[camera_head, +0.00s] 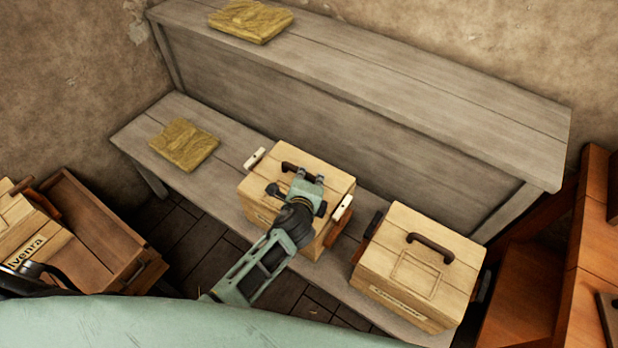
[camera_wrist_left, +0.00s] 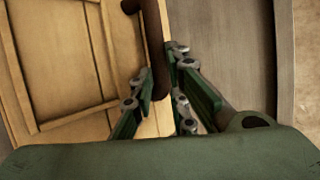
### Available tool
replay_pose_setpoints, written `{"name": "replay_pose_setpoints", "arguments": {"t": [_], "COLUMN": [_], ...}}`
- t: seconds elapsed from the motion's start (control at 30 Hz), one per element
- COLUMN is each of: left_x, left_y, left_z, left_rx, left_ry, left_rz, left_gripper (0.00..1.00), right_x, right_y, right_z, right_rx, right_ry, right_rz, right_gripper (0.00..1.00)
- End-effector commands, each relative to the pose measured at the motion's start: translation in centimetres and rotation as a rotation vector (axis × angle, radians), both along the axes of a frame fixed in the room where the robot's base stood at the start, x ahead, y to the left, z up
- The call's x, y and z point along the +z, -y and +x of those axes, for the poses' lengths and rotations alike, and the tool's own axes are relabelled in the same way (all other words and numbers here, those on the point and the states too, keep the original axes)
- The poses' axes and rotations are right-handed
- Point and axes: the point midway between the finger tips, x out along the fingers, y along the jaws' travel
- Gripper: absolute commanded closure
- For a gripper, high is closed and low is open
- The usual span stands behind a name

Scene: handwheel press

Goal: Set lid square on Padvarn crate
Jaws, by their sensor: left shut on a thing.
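A pale wooden lid (camera_head: 333,182) with a dark curved handle (camera_head: 291,167) is on the middle crate (camera_head: 309,248), which has light side grips. The crate's name is hidden by my arm. My left gripper (camera_head: 306,184) reaches over the lid from the front and is shut on the lid handle. In the left wrist view the fingers (camera_wrist_left: 158,92) are on either side of the dark handle (camera_wrist_left: 158,65), with the lid's framed panel (camera_wrist_left: 60,60) at the left. I cannot tell whether the lid sits flush.
A lidded crate (camera_head: 410,270) with a brown handle stands close on the right of the bench (camera_head: 215,190). More crates (camera_head: 75,260) stand at lower left. Orange-brown furniture (camera_head: 560,290) is at right.

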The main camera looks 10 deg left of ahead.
Motion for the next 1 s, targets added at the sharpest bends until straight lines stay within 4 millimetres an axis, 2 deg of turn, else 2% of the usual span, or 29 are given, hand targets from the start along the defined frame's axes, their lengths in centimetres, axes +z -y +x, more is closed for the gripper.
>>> {"name": "replay_pose_setpoints", "arguments": {"t": [0.23,0.27,0.5,0.87,1.0], "left_x": [-0.2,-0.2,-0.2,-0.2,0.5], "left_y": [0.0,0.0,0.0,0.0,0.0], "left_z": [-0.2,-0.2,-0.1,-0.4,-1.5], "left_rx": [0.004,0.004,0.003,0.002,0.003], "left_ry": [-0.004,-0.004,-0.003,-0.005,-0.005], "left_rz": [-0.006,-0.006,-0.003,-0.001,0.0], "left_gripper": [1.0,0.84,0.64,0.64,0.64], "right_x": [0.0,0.0,0.0,0.0,0.0], "right_y": [0.1,0.1,0.3,0.5,0.3], "right_z": [0.0,0.0,0.0,-0.1,-0.1], "right_rx": [0.0,0.0,0.0,0.002,0.001], "right_ry": [0.0,-0.001,0.0,-0.001,-0.001], "right_rz": [-0.001,-0.001,-0.003,-0.005,-0.004], "right_gripper": [0.6,0.6,0.6,0.6,0.6]}}
